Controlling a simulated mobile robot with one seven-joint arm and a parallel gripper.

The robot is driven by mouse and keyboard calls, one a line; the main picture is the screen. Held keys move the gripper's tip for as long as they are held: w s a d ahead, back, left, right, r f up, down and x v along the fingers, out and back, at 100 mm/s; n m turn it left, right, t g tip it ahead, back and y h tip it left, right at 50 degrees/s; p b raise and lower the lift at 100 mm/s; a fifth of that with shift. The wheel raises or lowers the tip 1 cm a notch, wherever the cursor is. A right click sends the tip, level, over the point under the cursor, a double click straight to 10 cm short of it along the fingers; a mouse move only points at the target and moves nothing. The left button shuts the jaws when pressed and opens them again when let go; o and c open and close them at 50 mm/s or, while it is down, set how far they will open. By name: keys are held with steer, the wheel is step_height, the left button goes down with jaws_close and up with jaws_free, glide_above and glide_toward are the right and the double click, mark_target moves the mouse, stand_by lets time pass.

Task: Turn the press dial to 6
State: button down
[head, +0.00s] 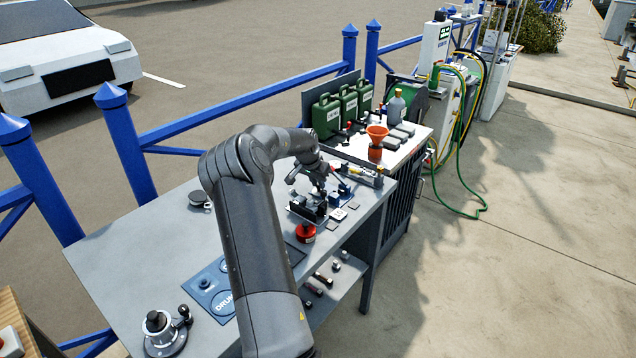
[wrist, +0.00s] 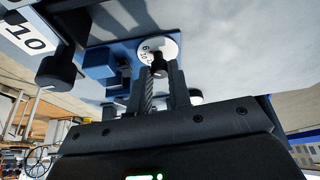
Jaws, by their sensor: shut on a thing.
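The press dial (wrist: 166,45) is a white disc with black digits and a black knob, seen in the wrist view in front of a blue body. My gripper (wrist: 162,72) is shut on the dial's knob, one finger on each side. In the head view my gripper (head: 318,191) is low over the far part of the grey bench, among small dark and blue devices. The dial itself cannot be made out there.
A red round button (head: 306,233) stands on the bench near my arm. An orange funnel (head: 376,135) and green cans (head: 327,116) stand on the cabinet beyond. A white card marked 10 (wrist: 28,38) and a black knob (wrist: 57,72) are left in the wrist view.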

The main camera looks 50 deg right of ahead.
steer(key=shift+m, duration=0.5)
steer(key=shift+g, duration=0.3)
steer(key=c, duration=1.3)
jaws_free()
steer(key=shift+r, duration=0.1)
steer(key=v, duration=1)
steer(key=shift+a+r, duration=0.15)
steer(key=shift+r, duration=0.1)
